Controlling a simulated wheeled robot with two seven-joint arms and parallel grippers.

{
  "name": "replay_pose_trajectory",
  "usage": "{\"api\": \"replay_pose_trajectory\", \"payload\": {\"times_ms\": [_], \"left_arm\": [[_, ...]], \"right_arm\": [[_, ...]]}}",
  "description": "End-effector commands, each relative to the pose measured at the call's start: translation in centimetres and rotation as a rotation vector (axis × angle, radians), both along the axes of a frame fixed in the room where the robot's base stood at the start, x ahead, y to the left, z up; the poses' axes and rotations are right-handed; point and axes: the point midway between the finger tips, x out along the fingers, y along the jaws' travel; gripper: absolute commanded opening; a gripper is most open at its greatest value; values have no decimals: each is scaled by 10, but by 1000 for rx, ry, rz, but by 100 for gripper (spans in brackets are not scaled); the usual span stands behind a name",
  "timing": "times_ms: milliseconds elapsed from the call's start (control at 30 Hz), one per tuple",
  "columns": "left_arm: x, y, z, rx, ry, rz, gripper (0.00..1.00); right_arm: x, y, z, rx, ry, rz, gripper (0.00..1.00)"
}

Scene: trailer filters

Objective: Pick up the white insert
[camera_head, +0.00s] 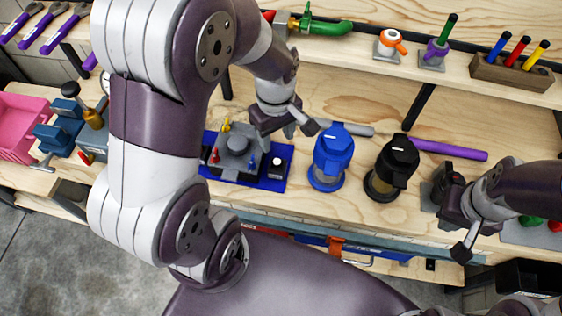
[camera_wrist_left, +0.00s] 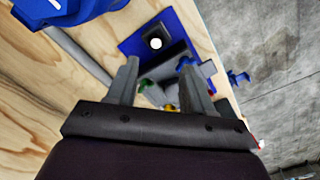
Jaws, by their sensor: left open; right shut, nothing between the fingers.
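A small white round piece (camera_head: 277,161), which looks like the white insert, sits on a dark block at the right end of the blue mat (camera_head: 272,183). In the left wrist view the white piece (camera_wrist_left: 155,43) lies beyond my fingertips, near a corner of the mat. My left gripper (camera_head: 279,131) is open and empty above the grey fixture (camera_head: 236,150) on the mat. In its wrist view the left gripper (camera_wrist_left: 158,67) has its fingers apart, short of the white piece. My right gripper (camera_head: 446,193) is shut and empty at the bench's right side.
A blue-capped filter (camera_head: 332,152) stands just right of the mat, with a black-capped filter (camera_head: 391,165) beyond it. A purple tube (camera_head: 448,149) lies behind. A shelf (camera_head: 350,62) with valves and colored pens runs along the back. A pink bin (camera_head: 22,125) stands at left.

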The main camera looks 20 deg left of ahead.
Motion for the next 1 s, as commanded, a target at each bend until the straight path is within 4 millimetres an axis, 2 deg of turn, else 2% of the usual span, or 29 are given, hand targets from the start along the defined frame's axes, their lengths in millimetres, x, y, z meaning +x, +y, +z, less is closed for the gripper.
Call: {"api": "replay_pose_trajectory", "payload": {"times_ms": [100,200,367,567,700,867,1000], "left_arm": [[-1,0,-31,0,8,-1,51],[-1,0,-50,-1,6,-1,51],[0,2,-68,0,5,-1,51],[3,8,-104,0,5,-3,51],[4,8,-113,-1,0,-4,51],[4,8,-113,-1,0,-4,51],[4,8,-113,-1,0,-4,6]], "right_arm": [[0,0,-3,0,1,0,0],[0,0,-4,0,0,0,0],[0,0,-4,0,0,0,0],[0,0,-4,0,0,0,0],[0,0,-4,0,0,0,0],[0,0,-4,0,0,0,0],[0,0,-4,0,0,0,0]]}}
